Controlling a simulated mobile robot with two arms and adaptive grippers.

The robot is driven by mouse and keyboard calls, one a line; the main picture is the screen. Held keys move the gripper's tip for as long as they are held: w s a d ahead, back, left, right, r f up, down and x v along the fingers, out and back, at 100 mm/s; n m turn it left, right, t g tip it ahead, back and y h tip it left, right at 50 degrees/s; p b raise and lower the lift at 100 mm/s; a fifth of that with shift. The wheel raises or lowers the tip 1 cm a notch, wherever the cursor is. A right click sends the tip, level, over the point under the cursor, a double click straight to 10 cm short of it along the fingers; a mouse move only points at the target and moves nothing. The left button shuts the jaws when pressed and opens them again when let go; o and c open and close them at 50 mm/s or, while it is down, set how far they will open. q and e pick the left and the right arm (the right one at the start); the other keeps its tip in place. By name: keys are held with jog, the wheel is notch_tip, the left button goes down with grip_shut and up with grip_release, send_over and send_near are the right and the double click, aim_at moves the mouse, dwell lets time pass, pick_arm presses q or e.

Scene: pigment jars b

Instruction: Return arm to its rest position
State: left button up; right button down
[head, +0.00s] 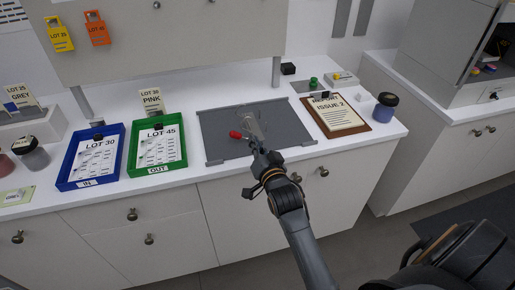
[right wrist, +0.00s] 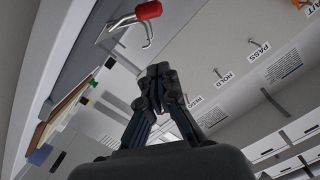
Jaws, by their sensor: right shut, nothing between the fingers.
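My right arm reaches in from the lower right in the head view. Its gripper (head: 255,146) is over the front part of the grey mat (head: 222,122) on the white counter. In the right wrist view the fingers of the right gripper (right wrist: 158,72) are together, with nothing held. A red-handled metal tool (head: 235,134) is by the fingertips in the head view. It also shows in the right wrist view (right wrist: 148,10), apart from the fingers. My left gripper is not in view.
A blue tray (head: 119,133) and a green tray (head: 182,124) with lot sheets stand left of the mat. A clipboard (head: 367,126) and a dark-lidded jar (head: 383,112) stand to the right. A panel (head: 180,40) on posts overhangs the counter's back.

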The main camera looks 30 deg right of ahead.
jog(key=shift+v, duration=0.95)
jog(key=shift+w+d, duration=0.1)
jog(key=shift+d, duration=0.05)
